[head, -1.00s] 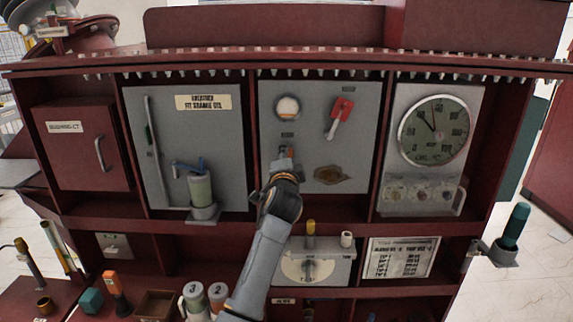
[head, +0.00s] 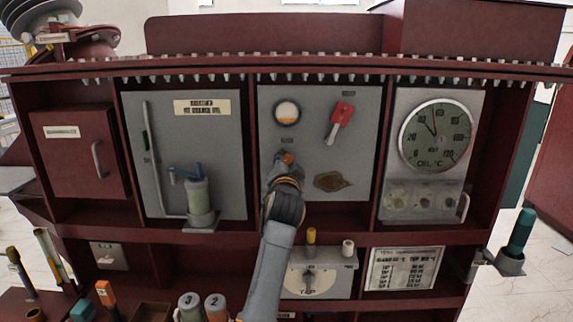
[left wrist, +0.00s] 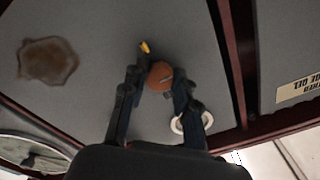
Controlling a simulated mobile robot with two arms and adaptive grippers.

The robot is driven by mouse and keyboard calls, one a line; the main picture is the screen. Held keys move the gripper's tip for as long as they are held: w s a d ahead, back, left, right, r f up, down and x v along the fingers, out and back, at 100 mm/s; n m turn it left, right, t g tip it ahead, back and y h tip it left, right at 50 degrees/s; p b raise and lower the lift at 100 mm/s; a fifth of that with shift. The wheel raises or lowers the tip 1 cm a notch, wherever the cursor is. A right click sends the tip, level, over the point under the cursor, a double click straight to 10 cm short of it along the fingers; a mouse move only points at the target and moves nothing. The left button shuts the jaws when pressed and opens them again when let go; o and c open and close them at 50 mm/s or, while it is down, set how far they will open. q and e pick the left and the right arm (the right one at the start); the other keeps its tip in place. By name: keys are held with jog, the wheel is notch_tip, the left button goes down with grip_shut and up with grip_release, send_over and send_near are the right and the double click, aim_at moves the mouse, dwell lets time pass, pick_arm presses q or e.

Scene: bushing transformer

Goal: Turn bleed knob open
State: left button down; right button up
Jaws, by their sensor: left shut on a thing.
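The bleed knob (left wrist: 160,76) is a round, orange-brown knob with a dark slot line, on a grey panel. In the left wrist view it sits between the two fingers of my left gripper (left wrist: 154,84), which is shut on it. A small yellow mark (left wrist: 145,47) shows beside the knob on the panel. In the head view my left gripper (head: 286,165) is at the panel, below the round sight glass (head: 287,112), and only a bit of orange of the knob shows at its tips. My right gripper is in neither view.
A red-handled lever (head: 340,120) is up and right of my gripper. A brown stained plate (head: 333,181) is close by on the right. A dial gauge (head: 436,135) is further right. A breather cylinder (head: 199,196) stands left.

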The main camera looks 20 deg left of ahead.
pick_arm(q)
jog(key=shift+f, duration=0.15)
jog(key=c, duration=1)
grip_release()
jog(key=v, duration=0.7)
jog(key=shift+s, duration=0.25)
